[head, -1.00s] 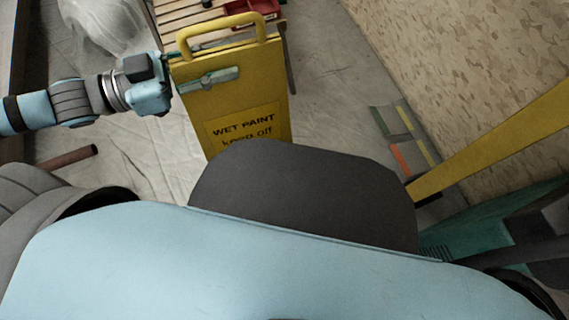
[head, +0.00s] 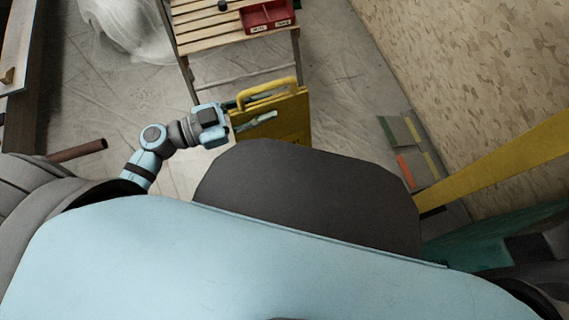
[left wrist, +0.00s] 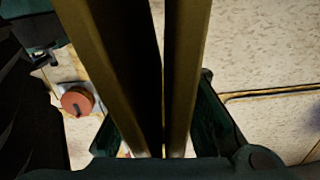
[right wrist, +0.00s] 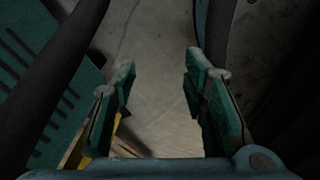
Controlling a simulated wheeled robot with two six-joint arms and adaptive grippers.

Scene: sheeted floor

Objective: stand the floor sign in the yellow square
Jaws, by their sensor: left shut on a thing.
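The yellow floor sign (head: 290,118) is in the middle of the head view. Its handle is at the top, and my dark front body part hides its lower portion and lettering. My left gripper (head: 252,113) is shut on the sign's upper left edge, just below the handle. In the left wrist view the sign's two panels (left wrist: 185,60) show as long yellow edges with a dark gap, between the fingers. My right gripper (right wrist: 160,66) is open and empty above grey floor. I cannot make out the yellow square in any view.
A slatted wooden bench (head: 208,35) with a red tray (head: 267,16) stands beyond the sign. Wrapped plastic (head: 130,28) lies at the back left, a brown tube (head: 78,151) at the left. Colored panels (head: 405,158) lie by the wall at right. A yellow bar (head: 500,162) crosses the right.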

